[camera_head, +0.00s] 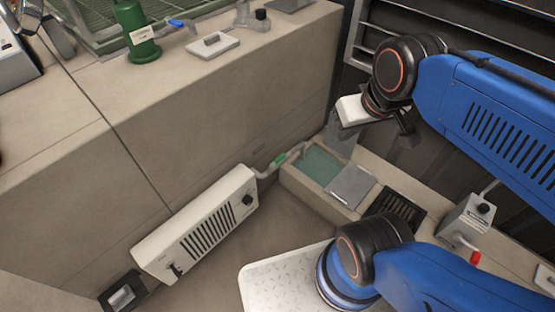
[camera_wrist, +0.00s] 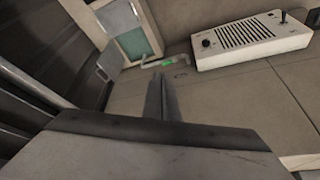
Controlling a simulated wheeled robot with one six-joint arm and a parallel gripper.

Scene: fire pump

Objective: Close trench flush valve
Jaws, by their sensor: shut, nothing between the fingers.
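A valve with a green handle (camera_head: 280,159) sits on a grey pipe beside an open trench (camera_head: 318,165) holding green water. No readable label shows on this valve, so I cannot be sure it is the trench flush valve. In the wrist view the green handle (camera_wrist: 167,62) lies just beyond my fingertips, near the trench's green water (camera_wrist: 134,43). My gripper (camera_head: 341,140) hangs from the blue arm above and to the right of the valve, apart from it. In the wrist view its fingers (camera_wrist: 161,78) are together and empty.
A white vented box (camera_head: 200,228) with a black knob stands left of the valve. A grey plate (camera_head: 351,186) and dark grate (camera_head: 397,208) cover the trench further right. A red-handled valve (camera_head: 474,258) is at right. A green cylinder (camera_head: 134,32) stands on the ledge.

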